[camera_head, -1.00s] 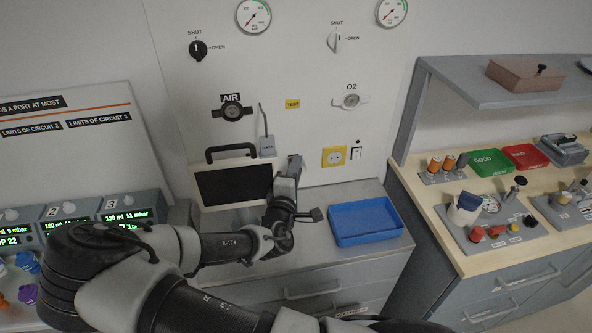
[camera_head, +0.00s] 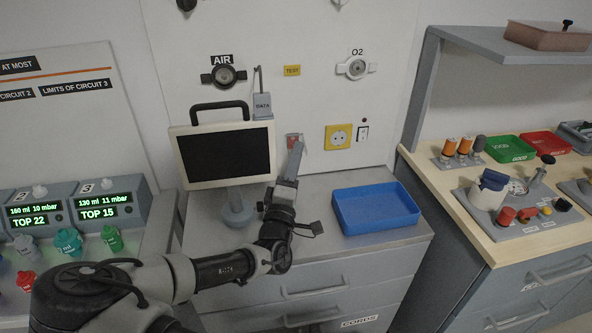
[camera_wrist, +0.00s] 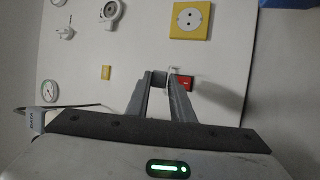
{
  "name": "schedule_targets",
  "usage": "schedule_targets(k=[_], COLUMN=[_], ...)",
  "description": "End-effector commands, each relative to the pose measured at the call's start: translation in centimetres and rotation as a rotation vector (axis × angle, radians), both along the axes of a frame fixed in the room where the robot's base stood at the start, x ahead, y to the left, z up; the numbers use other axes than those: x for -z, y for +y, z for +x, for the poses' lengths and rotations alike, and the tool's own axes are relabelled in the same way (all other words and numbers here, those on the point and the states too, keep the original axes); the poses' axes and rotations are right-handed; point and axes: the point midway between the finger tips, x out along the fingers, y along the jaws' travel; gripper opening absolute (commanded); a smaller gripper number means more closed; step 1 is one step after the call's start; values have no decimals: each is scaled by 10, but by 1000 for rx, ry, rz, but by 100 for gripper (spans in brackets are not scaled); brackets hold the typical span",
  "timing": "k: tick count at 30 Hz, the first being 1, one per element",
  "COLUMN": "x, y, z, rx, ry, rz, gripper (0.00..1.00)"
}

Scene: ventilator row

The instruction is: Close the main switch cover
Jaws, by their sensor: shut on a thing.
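A small red main switch (camera_head: 292,139) is on the white wall panel, left of the yellow socket. It also shows in the wrist view (camera_wrist: 185,82), just right of my fingertips. My gripper (camera_head: 297,149) reaches up to it from below. In the wrist view my gripper (camera_wrist: 162,80) has its fingers converging on a small grey piece, the main switch cover (camera_wrist: 159,77), and is shut on it. The fingers hide part of the cover and switch, so I cannot tell the cover's exact angle.
A monitor (camera_head: 223,155) stands close left of my arm. A blue tray (camera_head: 376,222) lies on the counter to the right.

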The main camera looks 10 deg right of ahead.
Motion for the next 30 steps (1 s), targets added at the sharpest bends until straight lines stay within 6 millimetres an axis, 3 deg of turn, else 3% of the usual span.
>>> schedule_targets(k=[17,18,21,30], x=[2,2,2,4], y=[0,0,0,1], z=[1,1,1,0], rx=[-1,-1,-1,-1], ry=[-46,-46,-46,-43], rz=[0,0,0,0], gripper=[0,23,38,38])
